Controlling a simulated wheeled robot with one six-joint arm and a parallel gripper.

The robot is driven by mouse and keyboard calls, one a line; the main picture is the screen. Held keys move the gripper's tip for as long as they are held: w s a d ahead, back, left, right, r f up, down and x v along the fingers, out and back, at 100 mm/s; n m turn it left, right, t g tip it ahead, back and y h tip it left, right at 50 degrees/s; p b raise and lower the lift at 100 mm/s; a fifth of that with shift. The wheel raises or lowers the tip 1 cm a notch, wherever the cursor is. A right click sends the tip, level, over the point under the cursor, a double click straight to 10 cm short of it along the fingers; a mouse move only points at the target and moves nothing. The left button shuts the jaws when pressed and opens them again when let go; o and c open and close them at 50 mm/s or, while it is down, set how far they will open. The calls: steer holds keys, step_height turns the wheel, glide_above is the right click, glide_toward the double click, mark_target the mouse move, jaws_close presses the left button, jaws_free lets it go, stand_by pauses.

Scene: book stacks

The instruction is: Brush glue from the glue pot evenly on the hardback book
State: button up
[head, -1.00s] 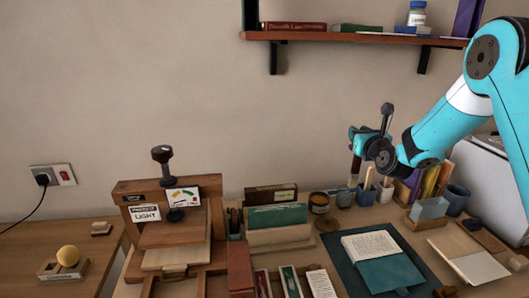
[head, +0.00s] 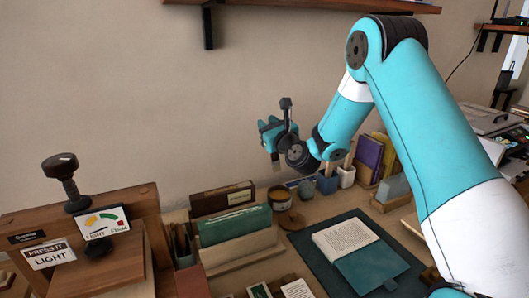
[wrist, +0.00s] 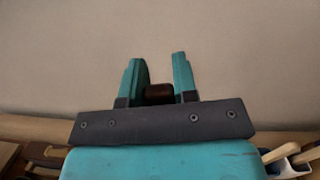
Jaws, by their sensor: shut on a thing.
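The hardback book lies open on a dark teal mat (head: 318,262), with a pale page block (head: 345,238) and a teal cover (head: 372,268). A small amber-brown jar (head: 280,198), which looks like the glue pot, stands behind the mat; its contents are not clear. My gripper (head: 274,143) is raised in front of the wall, above the jar, well clear of the book. It is shut on a thin brown thing, likely the brush handle (head: 275,161). A dark brown end of it (wrist: 159,93) shows between the fingers in the wrist view; bristles cannot be made out.
A round brown disc (head: 291,220) lies by the jar. Blue cups (head: 328,184) and a white cup (head: 347,176) stand to its right, with upright books (head: 369,158) beyond. Green files (head: 235,227) and a wooden press (head: 135,205) are at left. A shelf (head: 330,4) is overhead.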

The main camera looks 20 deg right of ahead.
steer(key=f, duration=0.1)
steer(key=f+b, duration=0.1)
steer(key=s+f+b, duration=0.1)
steer(key=shift+s+a+f+n+t+h, duration=0.1)
steer(key=shift+a+f+n+t+h, duration=0.15)
steer(key=shift+n+t+h, duration=0.05)
step_height(320, 180, down, 6)
steer(key=b, duration=0.6)
steer(key=shift+r, duration=0.25)
steer(key=shift+f+b, duration=0.4)
steer(key=shift+f, duration=0.2)
stand_by(1.2)
step_height(320, 180, up, 7)
steer(key=p, duration=0.7)
steer(key=shift+r, duration=0.1)
stand_by(0.5)
